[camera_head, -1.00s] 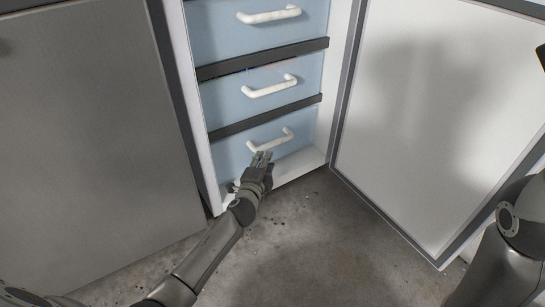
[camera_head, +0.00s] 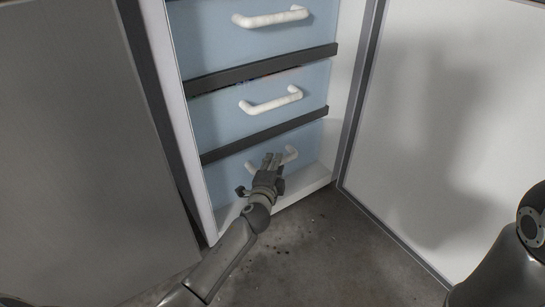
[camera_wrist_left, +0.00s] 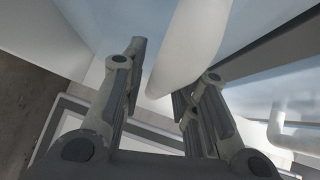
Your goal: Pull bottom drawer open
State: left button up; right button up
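The bottom drawer (camera_head: 225,182) has a pale blue front and looks shut in the cabinet. Its white handle (camera_head: 291,154) is partly hidden behind my left gripper (camera_head: 271,158). In the left wrist view a large white handle (camera_wrist_left: 190,40) reaches between the two fingers of my left gripper (camera_wrist_left: 175,62). The fingers stand apart, one on each side of the bar, and do not look closed on it. Whether the right finger touches the bar I cannot tell. My right gripper is out of view; only part of my right arm shows at the right edge.
Above are a middle drawer handle (camera_head: 271,101) and an upper one (camera_head: 270,17), with dark strips between the drawers. An open white door (camera_head: 430,120) stands to the right. A grey panel (camera_head: 80,150) stands at left. The grey floor (camera_head: 320,250) in front is clear.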

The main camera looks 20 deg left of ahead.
pick_arm(q)
jog(key=shift+w, duration=0.3)
grip_shut()
jog(key=shift+s, duration=0.15)
